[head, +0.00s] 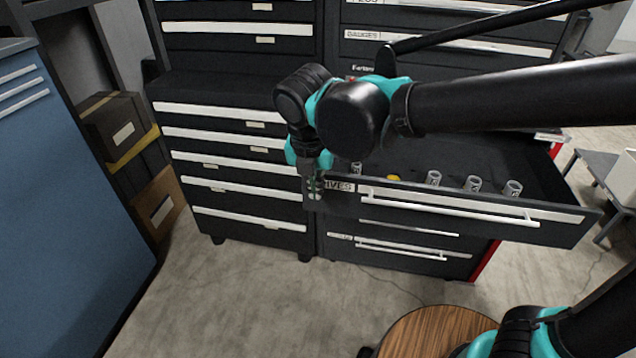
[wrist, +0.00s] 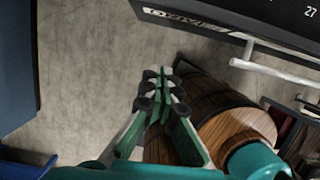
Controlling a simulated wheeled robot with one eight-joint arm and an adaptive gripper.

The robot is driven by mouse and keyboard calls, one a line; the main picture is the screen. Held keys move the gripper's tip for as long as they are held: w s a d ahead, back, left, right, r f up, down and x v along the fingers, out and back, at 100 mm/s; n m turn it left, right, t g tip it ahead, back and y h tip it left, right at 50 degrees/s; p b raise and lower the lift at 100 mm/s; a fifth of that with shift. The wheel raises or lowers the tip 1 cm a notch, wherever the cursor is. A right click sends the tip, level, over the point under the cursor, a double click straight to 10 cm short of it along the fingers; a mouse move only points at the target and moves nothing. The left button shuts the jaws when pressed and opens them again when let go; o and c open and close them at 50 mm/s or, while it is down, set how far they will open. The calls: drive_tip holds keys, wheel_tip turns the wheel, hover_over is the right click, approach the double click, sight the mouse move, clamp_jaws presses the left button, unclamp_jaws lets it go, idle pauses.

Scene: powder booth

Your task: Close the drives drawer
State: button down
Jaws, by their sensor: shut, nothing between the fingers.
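The drives drawer (head: 560,228) is pulled out of the black tool cabinet in the head view, with a white bar handle (head: 450,208) along its front and a partly covered label ending in "IVES" at its left end. Several small metal sockets stand inside it. My gripper (head: 315,193) is shut and empty, at the left end of the drawer front beside the label; whether it touches cannot be told. In the wrist view my gripper (wrist: 160,85) points past the drawer front (wrist: 200,20), whose handle (wrist: 270,70) shows at the right.
More closed drawers (head: 235,170) with white edges stand to the left. A blue cabinet (head: 65,200) is at far left, with boxes (head: 115,130) beside it. A wooden barrel (wrist: 210,110) stands below my gripper. Concrete floor (head: 270,300) lies open before the cabinets.

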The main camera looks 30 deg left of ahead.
drive_tip(key=w+a+f, duration=0.1)
drive_tip(key=w+f, duration=0.4)
drive_tip(key=f, duration=0.2)
drive_tip(key=shift+w+a+f, duration=0.15)
drive_tip(key=shift+w+a, duration=0.15)
drive_tip(key=shift+w, duration=0.1)
